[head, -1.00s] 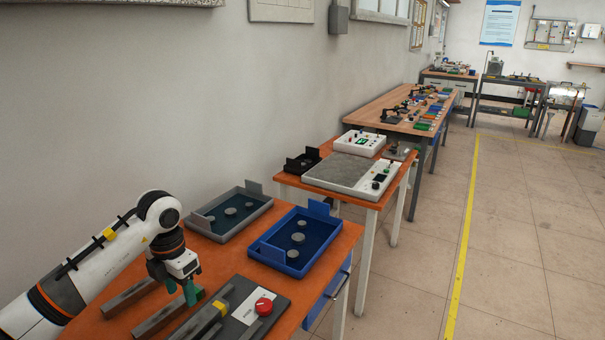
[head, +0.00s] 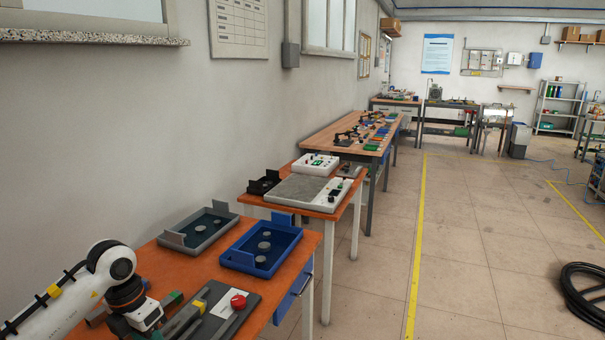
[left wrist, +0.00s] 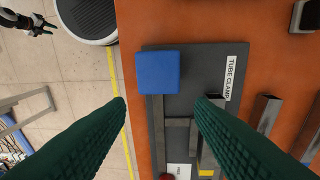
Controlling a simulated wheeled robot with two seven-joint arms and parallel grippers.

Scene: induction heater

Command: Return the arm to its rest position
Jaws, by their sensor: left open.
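My left arm comes in at the lower left of the head view, bent at a white joint (head: 111,262). In the left wrist view my left gripper (left wrist: 160,104) is open, with two green ridged fingers wide apart and nothing held. Beyond them lies the dark plate (left wrist: 212,62) labelled TUBE CLAMP, with a blue block (left wrist: 158,72) at one end.
On the orange table (head: 192,267) stand a grey tray (head: 168,239) and a blue tray (head: 238,259) with round discs. A red knob (head: 238,301) is on the clamp plate. Metal bars (left wrist: 264,112) lie beside the plate. Open floor is to the right.

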